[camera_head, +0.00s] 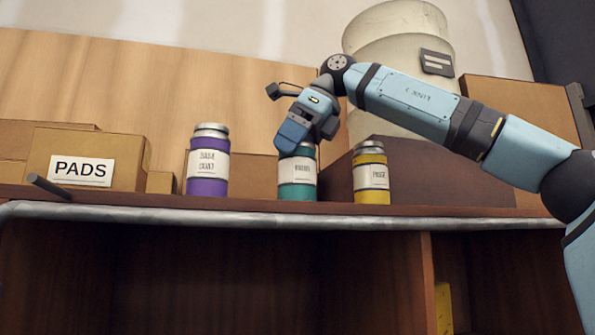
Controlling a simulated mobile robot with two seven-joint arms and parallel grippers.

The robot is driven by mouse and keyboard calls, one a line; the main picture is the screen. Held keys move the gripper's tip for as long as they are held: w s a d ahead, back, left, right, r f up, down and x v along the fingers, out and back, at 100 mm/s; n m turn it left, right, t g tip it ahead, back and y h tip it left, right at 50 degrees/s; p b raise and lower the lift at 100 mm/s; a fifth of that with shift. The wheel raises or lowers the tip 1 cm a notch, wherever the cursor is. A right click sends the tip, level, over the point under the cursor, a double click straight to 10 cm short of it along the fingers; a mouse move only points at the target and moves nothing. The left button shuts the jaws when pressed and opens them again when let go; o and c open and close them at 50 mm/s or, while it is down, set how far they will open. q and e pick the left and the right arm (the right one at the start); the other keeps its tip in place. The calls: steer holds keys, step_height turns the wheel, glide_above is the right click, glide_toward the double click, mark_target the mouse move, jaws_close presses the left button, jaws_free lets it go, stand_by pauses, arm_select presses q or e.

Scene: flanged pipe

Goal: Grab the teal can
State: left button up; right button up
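The teal can (298,192) stands upright on the shelf top, with a white label around its middle. It is between a purple can (207,186) on its left and a yellow can (371,195) on its right. My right gripper (299,147) comes down from above at the teal can's top and hides most of its lid. I cannot tell whether the fingers touch the can or how far apart they are. My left gripper is not in view.
A cardboard box labelled PADS (120,160) sits at the left, near a short dark rod (48,187). Behind the cans are a brown box (420,172) and a large pale cylinder (398,35). A grey pipe (200,214) runs along the shelf's front edge.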

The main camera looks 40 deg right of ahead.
steer(key=c, duration=0.9)
steer(key=shift+r, duration=0.1)
